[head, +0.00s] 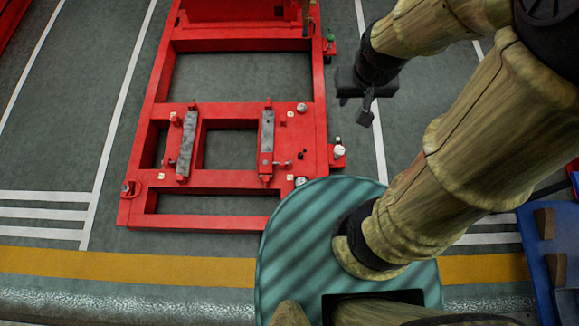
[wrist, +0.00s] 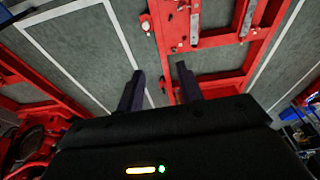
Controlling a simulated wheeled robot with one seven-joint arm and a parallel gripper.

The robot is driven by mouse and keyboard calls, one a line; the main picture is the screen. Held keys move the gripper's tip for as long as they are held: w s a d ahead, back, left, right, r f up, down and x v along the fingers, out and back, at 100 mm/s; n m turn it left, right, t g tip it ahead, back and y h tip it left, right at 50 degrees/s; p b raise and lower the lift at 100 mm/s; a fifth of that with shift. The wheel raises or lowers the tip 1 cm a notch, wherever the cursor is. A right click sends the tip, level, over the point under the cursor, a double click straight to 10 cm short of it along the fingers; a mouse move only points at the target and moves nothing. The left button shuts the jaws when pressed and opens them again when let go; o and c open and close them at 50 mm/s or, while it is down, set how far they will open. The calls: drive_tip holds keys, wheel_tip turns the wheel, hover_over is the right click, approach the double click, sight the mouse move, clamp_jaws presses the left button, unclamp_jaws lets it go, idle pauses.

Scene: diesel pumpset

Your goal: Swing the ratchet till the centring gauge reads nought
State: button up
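The red pumpset frame (head: 222,181) lies on the floor left of my arm in the head view; part of it also shows in the wrist view (wrist: 222,40). Two grey bars (head: 187,145) (head: 267,131) sit on its crosspieces. Small round white-topped fittings (head: 302,107) (head: 300,182) lie near its right rail, and another (head: 339,150) sticks out on its right side. I cannot tell which part is the ratchet or the gauge, and no reading is legible. My gripper (head: 355,106) hangs right of the frame, apart from it. In the wrist view my gripper (wrist: 159,71) has its fingers spread, with nothing between them.
A green-topped fitting (head: 330,42) juts from the frame's right side. A blue structure with wooden blocks (head: 545,223) stands at the lower right. Grey floor with white lines is clear left of the frame. A yellow stripe (head: 130,262) crosses in front.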

drive_tip(key=shift+o, duration=1)
drive_tip(key=shift+w+f, duration=0.1)
drive_tip(key=shift+f, duration=0.1)
drive_tip(key=m+g+b, duration=0.2)
drive_tip(key=b, duration=3.8)
hover_over(290, 169)
drive_tip(key=w+d, duration=0.1)
wheel_tip(290, 169, down, 52)
drive_tip(key=shift+f+y, duration=0.2)
drive_tip(key=shift+y, duration=0.2)
drive_tip(key=shift+d, duration=0.1)
drive_tip(key=f+b, duration=0.2)
drive_tip(key=f, duration=0.3)
drive_tip(key=a+f+b, duration=0.1)
drive_tip(key=f+b, duration=0.2)
drive_tip(key=f, duration=0.3)
drive_tip(key=f+b, duration=0.3)
drive_tip(key=f, duration=0.3)
drive_tip(key=shift+w+a+f, duration=0.15)
drive_tip(key=shift+f, duration=0.05)
clamp_jaws()
